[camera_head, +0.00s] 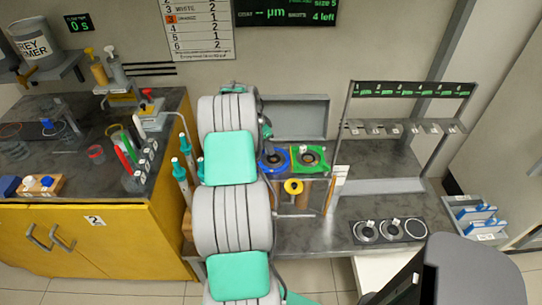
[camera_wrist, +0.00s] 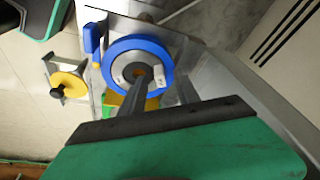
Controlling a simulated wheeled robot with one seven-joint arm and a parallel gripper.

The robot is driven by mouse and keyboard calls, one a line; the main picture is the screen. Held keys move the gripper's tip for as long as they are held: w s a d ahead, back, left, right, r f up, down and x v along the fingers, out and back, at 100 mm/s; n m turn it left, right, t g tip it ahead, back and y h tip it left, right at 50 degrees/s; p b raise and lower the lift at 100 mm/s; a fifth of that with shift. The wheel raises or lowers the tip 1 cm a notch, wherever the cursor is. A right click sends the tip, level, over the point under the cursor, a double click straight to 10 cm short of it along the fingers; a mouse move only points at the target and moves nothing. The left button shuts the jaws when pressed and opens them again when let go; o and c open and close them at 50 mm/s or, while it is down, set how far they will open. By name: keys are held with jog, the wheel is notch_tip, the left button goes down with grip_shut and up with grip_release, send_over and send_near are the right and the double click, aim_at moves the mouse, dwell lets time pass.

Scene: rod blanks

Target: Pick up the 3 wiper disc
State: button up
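Three round discs lie in a row on a dark strip at the right of the bench in the head view: a left one (camera_head: 366,231), a middle one (camera_head: 391,230) and a right one (camera_head: 415,229). Their small labels are too small to read, so I cannot tell which is the 3 wiper disc. In the head view my arm hides the gripper.
The blue ring (camera_head: 262,162) sits beside a green square holder (camera_head: 318,152) on the bench. A rack with several hooks (camera_head: 405,127) rises behind the discs. A blue-and-white tray stand (camera_head: 480,218) is at far right.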

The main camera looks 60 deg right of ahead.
jog(key=shift+s+d+f, duration=0.1)
jog(key=shift+d+f, duration=0.15)
jog(key=shift+f, duration=0.35)
grip_shut()
